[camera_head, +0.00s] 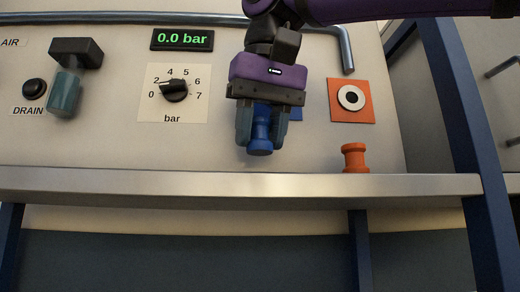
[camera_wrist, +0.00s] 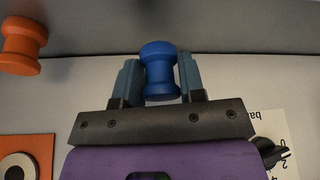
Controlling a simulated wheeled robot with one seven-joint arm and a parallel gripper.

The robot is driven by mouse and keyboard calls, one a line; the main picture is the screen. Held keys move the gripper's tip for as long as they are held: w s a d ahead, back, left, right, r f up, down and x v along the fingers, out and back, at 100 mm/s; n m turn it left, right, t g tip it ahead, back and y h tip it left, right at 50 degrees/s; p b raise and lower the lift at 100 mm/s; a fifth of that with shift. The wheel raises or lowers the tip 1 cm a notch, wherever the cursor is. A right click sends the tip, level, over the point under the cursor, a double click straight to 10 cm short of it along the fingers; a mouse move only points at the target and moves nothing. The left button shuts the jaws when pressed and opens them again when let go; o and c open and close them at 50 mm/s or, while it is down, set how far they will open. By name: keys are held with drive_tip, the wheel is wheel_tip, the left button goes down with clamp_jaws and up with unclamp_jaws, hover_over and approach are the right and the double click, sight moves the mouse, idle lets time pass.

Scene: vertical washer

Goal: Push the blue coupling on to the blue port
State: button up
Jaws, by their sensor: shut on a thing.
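The blue coupling (camera_head: 261,132) is a spool-shaped piece held between the two fingers of my gripper (camera_head: 262,128). It points down toward the shelf edge in the head view. In the wrist view the blue coupling (camera_wrist: 159,70) stands between the teal fingers of my gripper (camera_wrist: 160,82). The blue port is mostly hidden behind my gripper; a bit of its blue plate (camera_head: 296,113) shows to the right of the fingers. I cannot tell how far the coupling is from the panel.
An orange port (camera_head: 365,101) is on the panel to the right, with an orange coupling (camera_head: 355,158) on the ledge (camera_head: 200,183) below it. A regulator knob (camera_head: 174,90), a 0.0 bar display (camera_head: 182,39) and a teal-handled valve (camera_head: 66,90) are to the left. A pipe (camera_head: 347,50) bends down above the orange port.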

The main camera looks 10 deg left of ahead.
drive_tip(key=shift+r, duration=3.35)
